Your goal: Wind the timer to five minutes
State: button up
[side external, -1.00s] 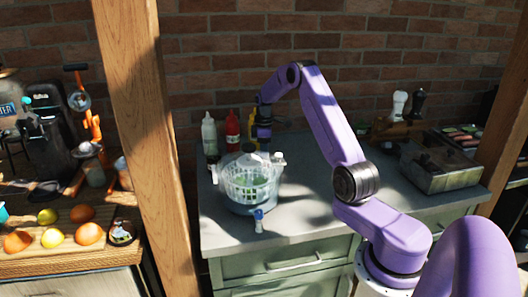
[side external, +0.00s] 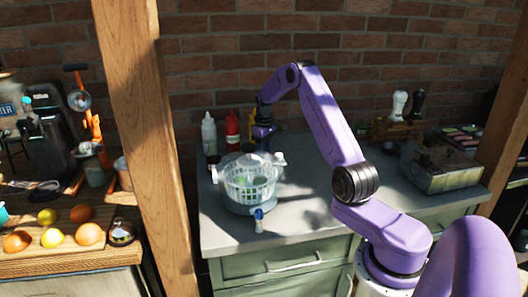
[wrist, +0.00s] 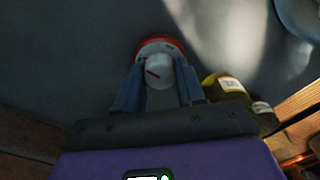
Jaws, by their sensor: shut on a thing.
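The timer (wrist: 160,44) shows in the wrist view as a round dial with a red rim and a pale face, standing on the grey counter. Its white knob (wrist: 158,68) carries a red pointer mark. My gripper (wrist: 160,80) has one finger on each side of the knob and is shut on it. The pointer slants in the picture; the scale marks are too small to read. In the side external view my gripper (side external: 263,138) is low over the back of the counter, behind the salad spinner. The timer cannot be made out there.
The salad spinner (side external: 250,186) stands in front of my gripper. A white bottle (side external: 209,134) and a red bottle (side external: 232,131) stand left of it against the brick wall. A yellow-capped bottle (wrist: 228,86) is close by on the right in the wrist view. The counter's right-middle is clear.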

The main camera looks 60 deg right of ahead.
dwell(0.4)
jog(key=o, duration=1)
jog(key=shift+o, duration=0.2)
notch_tip(320, 180, up, 18)
jog(key=shift+f, duration=0.25)
